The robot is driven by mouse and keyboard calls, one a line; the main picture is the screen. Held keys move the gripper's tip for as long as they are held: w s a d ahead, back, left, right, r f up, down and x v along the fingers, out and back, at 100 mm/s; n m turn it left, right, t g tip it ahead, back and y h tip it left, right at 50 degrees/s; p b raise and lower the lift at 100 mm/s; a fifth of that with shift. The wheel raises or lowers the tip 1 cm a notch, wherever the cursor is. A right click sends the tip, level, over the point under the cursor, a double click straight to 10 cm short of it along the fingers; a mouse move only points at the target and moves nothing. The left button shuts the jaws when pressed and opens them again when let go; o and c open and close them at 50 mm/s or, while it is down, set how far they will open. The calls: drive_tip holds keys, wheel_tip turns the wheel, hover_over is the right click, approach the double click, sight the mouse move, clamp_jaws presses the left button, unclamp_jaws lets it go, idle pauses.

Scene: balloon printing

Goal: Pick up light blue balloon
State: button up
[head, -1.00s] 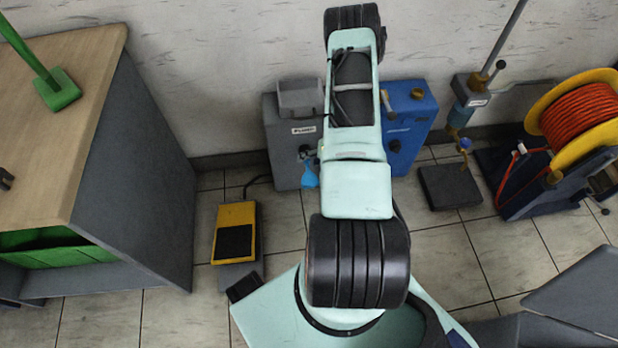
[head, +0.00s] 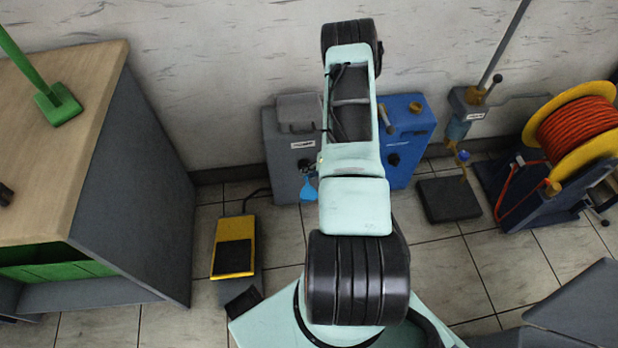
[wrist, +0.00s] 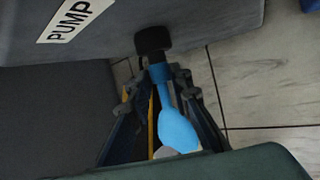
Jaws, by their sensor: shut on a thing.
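The light blue balloon (head: 308,189) hangs at the front of the grey pump (head: 284,158), just left of my arm in the head view. In the wrist view the balloon (wrist: 175,128) is limp, with its neck up against the black nozzle (wrist: 152,41) of the pump. My gripper (wrist: 160,82) has its dark fingers on either side of the balloon's neck, just below the nozzle, and is shut on it. Whether the neck still sits on the nozzle cannot be told.
A blue machine (head: 409,125) stands right of the pump against the wall. A yellow pedal (head: 233,246) lies on the floor at left, near a wood-topped bench (head: 70,130). A stand (head: 449,200) and an orange hose reel (head: 578,130) are at right. Tiled floor between is clear.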

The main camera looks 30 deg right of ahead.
wheel_tip(320, 180, up, 9)
drive_tip(key=p, duration=0.2)
drive_tip(key=shift+w+r+p, duration=0.1)
drive_tip(key=shift+r+p, duration=0.1)
drive_tip(key=shift+p, duration=0.15)
clamp_jaws()
drive_tip(key=shift+c, duration=1.4)
unclamp_jaws()
drive_tip(key=o, duration=2.2)
